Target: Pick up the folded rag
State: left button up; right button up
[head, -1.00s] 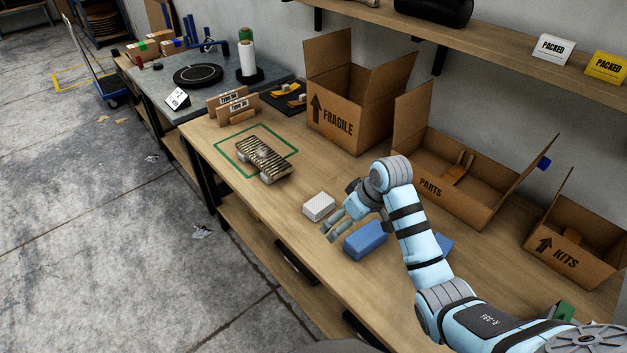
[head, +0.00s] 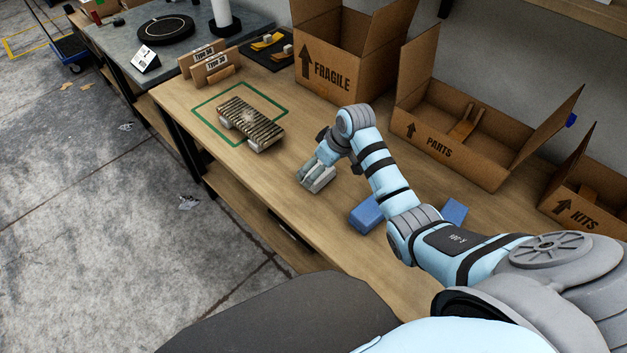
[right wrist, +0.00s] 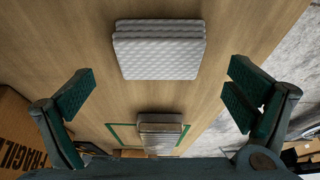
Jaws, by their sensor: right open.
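The folded rag (right wrist: 159,50) is white, textured and stacked in layers. It lies on the wooden bench, centred at the top of the right wrist view. In the head view the rag (head: 320,182) is mostly hidden by my right gripper (head: 313,176), which is low over it. In the wrist view my right gripper (right wrist: 162,92) is open, with a green-padded finger on each side and bare bench between them. The rag is ahead of the fingers, lined up with the gap; I cannot tell whether they touch it. My left gripper is not in view.
A blue block (head: 366,214) lies close right of the gripper, with another blue piece (head: 454,212) beyond my arm. A ribbed heatsink-like part (head: 250,122) sits in a green outline. Open boxes marked FRAGILE (head: 325,80), PARTS (head: 450,150) and KITS (head: 585,210) line the back.

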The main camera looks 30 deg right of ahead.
jog(key=b+x, duration=0.1)
jog(key=x, duration=0.2)
jog(key=shift+s+f, duration=0.15)
jog(key=shift+f, duration=0.1)
jog(key=shift+a, duration=0.1)
jog(key=shift+c, duration=0.4)
jog(key=c, duration=1.1)
jog(key=shift+o, duration=0.2)
jog(key=shift+r, duration=0.15)
notch_tip(320, 180, up, 20)
jog(key=p, duration=0.5)
